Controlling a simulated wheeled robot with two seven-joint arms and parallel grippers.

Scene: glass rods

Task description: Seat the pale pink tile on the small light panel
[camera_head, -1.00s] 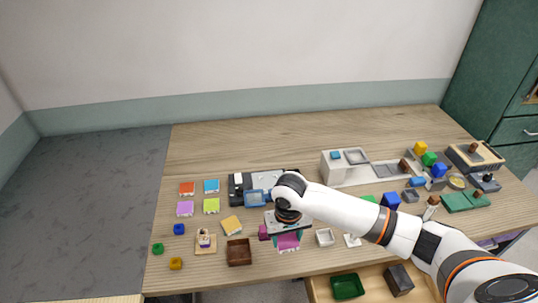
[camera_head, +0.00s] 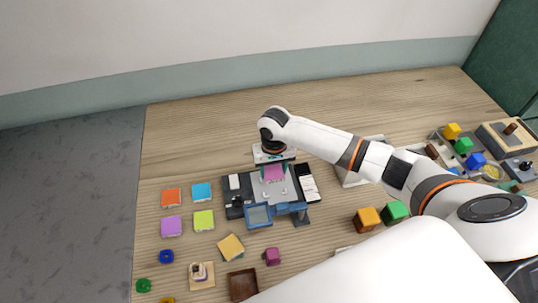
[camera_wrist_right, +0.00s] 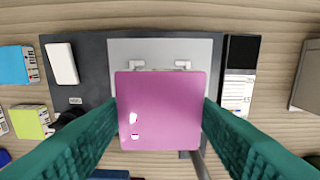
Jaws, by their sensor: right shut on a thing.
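The pale pink tile (camera_head: 275,173) is held by my right gripper (camera_head: 274,163) above the dark device on the table. In the right wrist view the tile (camera_wrist_right: 160,125) looks magenta-pink and sits between the two dark teal fingers, which are shut on its left and right sides. The small light panel (camera_wrist_right: 160,51) is a pale grey plate on the dark base; the tile covers its lower part in this view. In the head view the panel (camera_head: 264,191) shows partly below the tile. The gap between tile and panel is hard to judge. My left gripper is not in view.
Orange (camera_head: 171,196), blue (camera_head: 202,192), purple (camera_head: 171,226) and lime (camera_head: 204,220) tiles lie left of the device. A blue-framed part (camera_head: 259,215) stands in front of it. A magenta cube (camera_head: 272,256) and brown tray (camera_head: 242,284) are nearer. The table behind is clear.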

